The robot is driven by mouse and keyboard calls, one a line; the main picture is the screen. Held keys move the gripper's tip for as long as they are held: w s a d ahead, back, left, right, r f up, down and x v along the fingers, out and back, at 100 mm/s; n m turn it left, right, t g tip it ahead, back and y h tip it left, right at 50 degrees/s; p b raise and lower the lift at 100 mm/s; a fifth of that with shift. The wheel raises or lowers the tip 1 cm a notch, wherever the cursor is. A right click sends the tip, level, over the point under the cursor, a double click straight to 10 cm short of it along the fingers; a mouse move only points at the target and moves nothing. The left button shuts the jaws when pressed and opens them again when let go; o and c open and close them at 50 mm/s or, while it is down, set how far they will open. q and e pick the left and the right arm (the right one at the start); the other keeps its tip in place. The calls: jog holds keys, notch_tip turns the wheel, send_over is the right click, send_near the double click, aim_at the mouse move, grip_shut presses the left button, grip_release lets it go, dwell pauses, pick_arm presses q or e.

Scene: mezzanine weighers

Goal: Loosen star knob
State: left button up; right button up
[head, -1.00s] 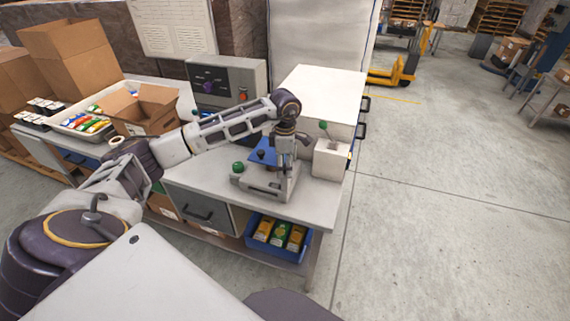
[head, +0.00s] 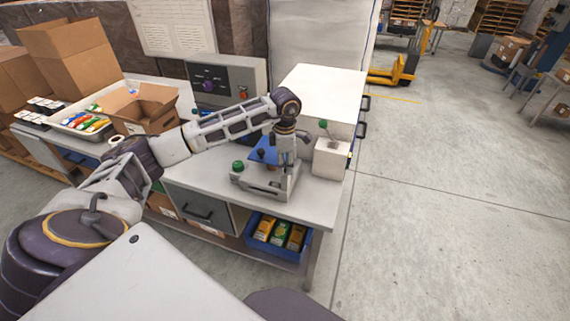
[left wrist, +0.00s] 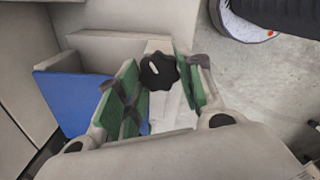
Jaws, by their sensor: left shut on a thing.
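The black star knob (left wrist: 158,71) shows in the left wrist view between the green-padded fingers of my left gripper (left wrist: 163,82). My left gripper is shut on it, one finger on each side. In the head view my left gripper (head: 284,158) points down over the grey bench fixture (head: 262,187), and the star knob cannot be made out behind it. A blue plate (head: 263,150) on the fixture lies just left of the gripper; it also shows in the left wrist view (left wrist: 72,100). My right gripper is not in view.
A pale box with a green-tipped lever (head: 330,160) stands close right of the gripper. A green knob (head: 237,166) sits left on the fixture. A grey control panel (head: 228,84) stands behind. The open carton (head: 143,108) is farther left. Bench top is bare at the front right.

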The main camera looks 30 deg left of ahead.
pick_arm(q)
jog(key=n+b, duration=0.1)
jog(key=n, duration=0.2)
jog(key=n+b, duration=0.1)
jog(key=n, duration=0.2)
jog(key=n+b, duration=0.1)
jog(key=n, duration=0.2)
jog(key=shift+d+n, duration=0.1)
jog(key=shift+n, duration=0.2)
jog(key=n, duration=0.7)
jog(key=shift+d+b, duration=0.1)
jog(key=shift+b, duration=0.3)
jog(key=shift+n, duration=2.4)
jog(key=shift+r, duration=0.1)
jog(key=o, duration=1)
